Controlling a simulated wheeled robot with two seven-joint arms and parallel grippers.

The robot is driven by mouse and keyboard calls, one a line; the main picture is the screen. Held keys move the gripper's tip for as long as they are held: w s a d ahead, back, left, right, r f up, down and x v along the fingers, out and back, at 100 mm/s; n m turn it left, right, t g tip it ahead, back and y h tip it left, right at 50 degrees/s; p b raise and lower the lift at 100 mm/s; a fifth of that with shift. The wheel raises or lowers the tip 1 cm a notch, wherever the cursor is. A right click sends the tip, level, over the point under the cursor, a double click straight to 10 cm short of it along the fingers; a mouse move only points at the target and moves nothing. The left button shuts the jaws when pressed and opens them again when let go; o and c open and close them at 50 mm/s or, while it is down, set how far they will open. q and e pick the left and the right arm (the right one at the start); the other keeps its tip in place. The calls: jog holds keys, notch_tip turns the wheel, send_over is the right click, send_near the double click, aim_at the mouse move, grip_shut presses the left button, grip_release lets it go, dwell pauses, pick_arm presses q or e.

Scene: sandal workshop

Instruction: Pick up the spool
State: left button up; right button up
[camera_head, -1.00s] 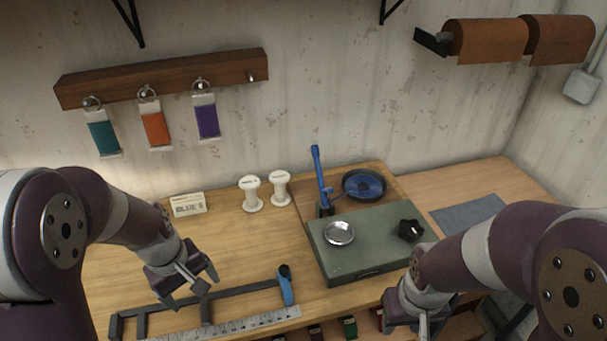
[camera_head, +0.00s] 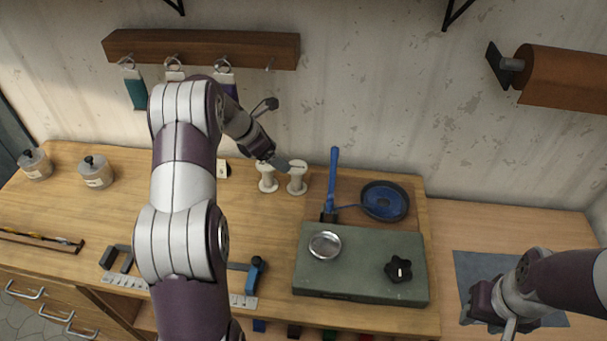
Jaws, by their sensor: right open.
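Two white spools stand side by side on the table near the wall: the left spool (camera_head: 268,178) and the right spool (camera_head: 297,178). My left gripper (camera_head: 274,140) is reached out over the table, just above and behind the spools' tops. One dark finger part overlaps the space near the spool tops; whether it touches them I cannot tell. Its jaw opening is not clear from this angle. My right gripper (camera_head: 490,312) is open and empty, low at the right, over the grey-blue mat, far from the spools.
A green box (camera_head: 350,285) with a metal dish (camera_head: 325,245) and black knob (camera_head: 398,269) stands right of the spools. Two lidded jars (camera_head: 96,172) stand left. A rail with hanging tags (camera_head: 200,48) is above.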

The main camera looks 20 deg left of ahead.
aim_at(296, 167)
pick_arm(q)
jog(key=x, duration=0.4)
jog(key=shift+w+d+f+p, duration=0.1)
jog(key=shift+w+d+p, duration=0.2)
jog(key=shift+w+p, duration=0.1)
jog(key=p+x, duration=0.1)
jog(key=x, duration=0.3)
jog(key=shift+s+d+p, duration=0.15)
jog(key=shift+d+p, duration=0.1)
jog(key=shift+p, duration=0.15)
jog(key=shift+w+d+f, duration=0.15)
jog(key=shift+w+f, duration=0.15)
jog(key=shift+f, duration=0.05)
jog(key=c, duration=1)
